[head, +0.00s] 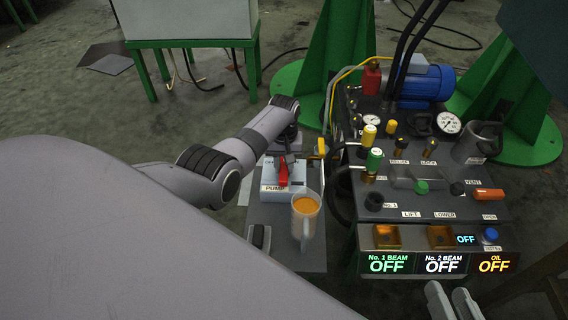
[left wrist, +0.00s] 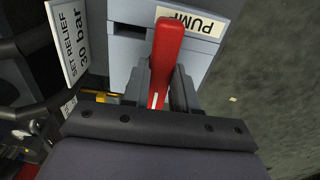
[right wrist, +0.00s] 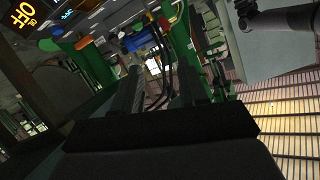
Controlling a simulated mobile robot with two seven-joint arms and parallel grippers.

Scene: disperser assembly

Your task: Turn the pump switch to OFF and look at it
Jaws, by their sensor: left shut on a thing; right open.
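The pump switch is a grey box labelled PUMP (head: 270,188) with a red lever (head: 283,175), left of the control panel. My left gripper (head: 288,153) reaches over the box from behind and is shut on the red lever. In the left wrist view the lever (left wrist: 166,45) runs between the two fingers (left wrist: 170,92), tilted slightly, its free end toward the PUMP label. The small markings on the box are too small to tell the setting surely. My right gripper (head: 454,302) is open and empty at the bottom of the head view; its fingers also show in the right wrist view (right wrist: 160,90).
A clear mug of orange liquid (head: 305,215) stands just in front of the switch box. The control panel (head: 440,205) with knobs, valves and gauges is to the right. Its displays (head: 440,263) read OFF. A blue motor (head: 425,85) stands behind.

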